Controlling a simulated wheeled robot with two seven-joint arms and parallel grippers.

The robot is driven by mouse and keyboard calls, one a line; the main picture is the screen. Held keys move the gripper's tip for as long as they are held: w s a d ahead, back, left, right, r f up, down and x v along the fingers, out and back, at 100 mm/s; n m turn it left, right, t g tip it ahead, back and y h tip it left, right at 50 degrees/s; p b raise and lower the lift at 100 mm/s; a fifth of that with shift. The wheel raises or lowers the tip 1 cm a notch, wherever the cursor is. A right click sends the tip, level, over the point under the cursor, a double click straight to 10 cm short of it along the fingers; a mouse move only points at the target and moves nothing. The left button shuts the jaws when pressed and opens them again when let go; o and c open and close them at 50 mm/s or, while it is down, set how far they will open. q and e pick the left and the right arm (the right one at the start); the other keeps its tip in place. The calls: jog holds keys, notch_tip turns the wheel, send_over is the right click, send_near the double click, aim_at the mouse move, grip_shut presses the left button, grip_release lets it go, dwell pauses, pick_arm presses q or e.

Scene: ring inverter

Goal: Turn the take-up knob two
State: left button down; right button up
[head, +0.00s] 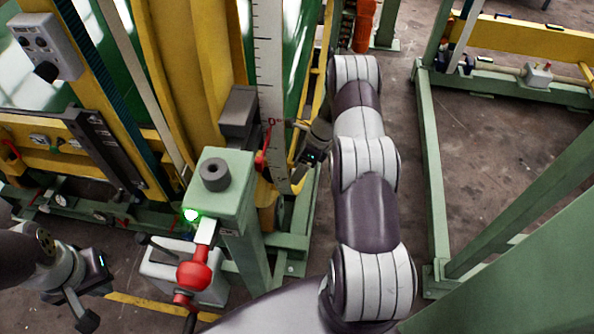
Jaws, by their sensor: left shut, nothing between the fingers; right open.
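Which part is take-up knob two cannot be told for certain. A small red knob-like part (261,160) sits at the right side of the green post, beside the white ruler scale (268,60). My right gripper (287,153) is open close to the right of this part and the scale; contact cannot be told. My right arm hides part of the area behind it. My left gripper (90,304) is shut and empty at the lower left, apart from the machine parts. A red-bodied lever (194,274) stands to its right.
A green post (232,200) carries a dark grey cylinder (215,174). A green light (191,215) glows beside it. A grey control box (47,45) with a black knob is at the upper left. Green frame beams (430,180) stand at right, with open floor (500,145) between them.

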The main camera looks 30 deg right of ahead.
jog(key=shift+x, duration=0.8)
jog(key=c, duration=1.1)
jog(key=shift+o, duration=0.2)
jog(key=shift+t+h, duration=0.4)
jog(key=shift+s+f+b, duration=0.1)
jog(key=shift+b, duration=0.4)
jog(key=t+h+b, duration=0.1)
jog(key=b, duration=0.3)
jog(key=f+t+h+b, duration=0.1)
jog(key=b, duration=0.3)
jog(key=shift+s+a+f+n+t, duration=0.2)
jog(key=shift+n+t, duration=0.1)
jog(key=shift+n, duration=0.1)
jog(key=r+t+h+b, duration=0.1)
jog(key=b, duration=0.8)
jog(key=shift+s+t, duration=0.1)
jog(key=shift+t, duration=0.2)
jog(key=shift+a+r+n+b, duration=0.1)
jog(key=shift+r+n+b, duration=0.2)
jog(key=shift+b, duration=0.1)
